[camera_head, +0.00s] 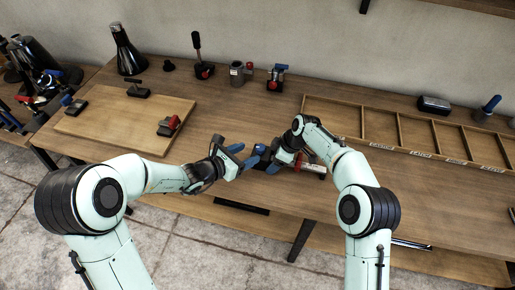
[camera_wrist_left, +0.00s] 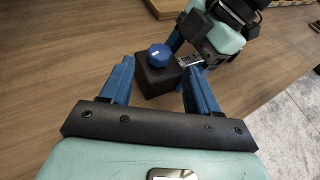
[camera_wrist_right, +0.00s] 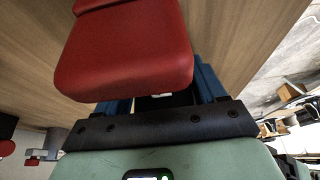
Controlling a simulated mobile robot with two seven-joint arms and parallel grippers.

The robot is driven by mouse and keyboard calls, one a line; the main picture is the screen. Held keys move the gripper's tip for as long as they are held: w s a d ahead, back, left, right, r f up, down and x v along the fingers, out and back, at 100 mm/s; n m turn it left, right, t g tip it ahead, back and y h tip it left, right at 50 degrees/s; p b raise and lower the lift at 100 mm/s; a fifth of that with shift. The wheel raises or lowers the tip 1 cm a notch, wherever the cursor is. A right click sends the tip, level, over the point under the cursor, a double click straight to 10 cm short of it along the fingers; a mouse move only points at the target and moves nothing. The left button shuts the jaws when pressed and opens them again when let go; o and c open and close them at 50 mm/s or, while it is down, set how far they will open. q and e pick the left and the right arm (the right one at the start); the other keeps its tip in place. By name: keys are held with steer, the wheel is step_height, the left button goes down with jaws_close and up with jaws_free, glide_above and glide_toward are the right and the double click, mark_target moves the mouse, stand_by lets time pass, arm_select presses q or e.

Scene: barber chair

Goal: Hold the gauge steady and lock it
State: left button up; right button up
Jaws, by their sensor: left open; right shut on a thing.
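The gauge appears as a black block (camera_wrist_left: 152,80) with a blue faceted knob (camera_wrist_left: 160,52) and a silver marked scale beside it. The knob also shows in the head view (camera_head: 259,149), near the table's front edge. My left gripper (camera_head: 243,157) is open, its blue fingers on either side of the black block in the left wrist view, with no clear grip. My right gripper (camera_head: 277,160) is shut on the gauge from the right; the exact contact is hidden. A red block (camera_wrist_right: 125,50) fills the right wrist view and shows beside that gripper.
A wooden board (camera_head: 120,122) with a red-and-black clamp (camera_head: 170,124) lies at left. A long divided wooden tray (camera_head: 385,128) lies at right. The table between board and tray is mostly clear.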

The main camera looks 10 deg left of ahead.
mark_target(259, 148)
arm_select(q)
steer(key=x, duration=0.6)
steer(key=shift+r, duration=0.1)
steer(key=c, duration=1)
